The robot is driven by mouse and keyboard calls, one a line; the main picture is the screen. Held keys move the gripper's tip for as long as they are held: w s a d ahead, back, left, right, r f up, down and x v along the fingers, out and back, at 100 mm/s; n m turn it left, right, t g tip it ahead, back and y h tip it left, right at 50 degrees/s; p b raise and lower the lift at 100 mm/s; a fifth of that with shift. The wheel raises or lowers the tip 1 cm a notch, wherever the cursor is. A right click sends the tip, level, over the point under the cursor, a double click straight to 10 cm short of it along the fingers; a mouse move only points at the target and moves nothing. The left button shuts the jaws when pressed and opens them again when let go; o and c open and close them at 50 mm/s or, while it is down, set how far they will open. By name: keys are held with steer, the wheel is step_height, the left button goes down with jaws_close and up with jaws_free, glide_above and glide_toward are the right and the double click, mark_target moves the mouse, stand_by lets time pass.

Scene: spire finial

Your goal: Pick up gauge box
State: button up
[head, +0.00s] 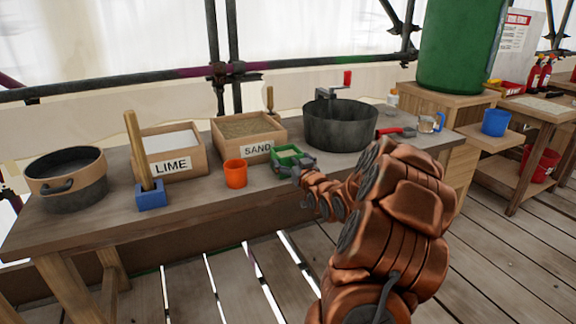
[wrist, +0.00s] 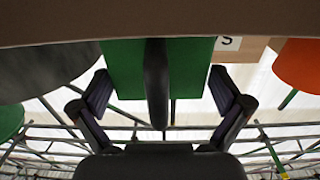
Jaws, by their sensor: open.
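The green box, which looks like the gauge box (head: 284,155), sits on the workbench in front of the sand box. My gripper (head: 298,166) is at its near right side in the head view and partly covers it. In the wrist view the green box (wrist: 190,70) shows between the two open fingers of my gripper (wrist: 162,104). A dark upright bar (wrist: 156,80), perhaps its handle, runs down the middle of the green face between the fingers. I see gaps between the fingers and the bar. The side of the box behind my gripper is hidden.
On the workbench (head: 110,225) an orange cup (head: 236,174) stands left of the green box. The SAND box (head: 257,149) is behind it, and a dark pot with a crank (head: 342,130) is to the right. A LIME box (head: 171,167) and blue block (head: 151,197) stand farther left.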

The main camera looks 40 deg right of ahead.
mark_target(289, 149)
steer(key=shift+x, duration=0.8)
steer(key=c, duration=1)
steer(key=shift+r, duration=0.1)
steer(key=shift+r+p, duration=0.35)
steer(key=shift+r, duration=1.2)
steer(key=shift+s+r, duration=0.15)
steer(key=shift+r, duration=0.1)
steer(key=s+a+b, duration=0.2)
steer(key=s+a, duration=0.1)
steer(key=a, duration=0.1)
steer(key=s+a+b, duration=0.3)
steer(key=a, duration=0.1)
steer(key=s+a+r+b, duration=0.1)
steer(key=s+a+b, duration=0.2)
steer(key=a, duration=0.1)
steer(key=shift+a, duration=0.4)
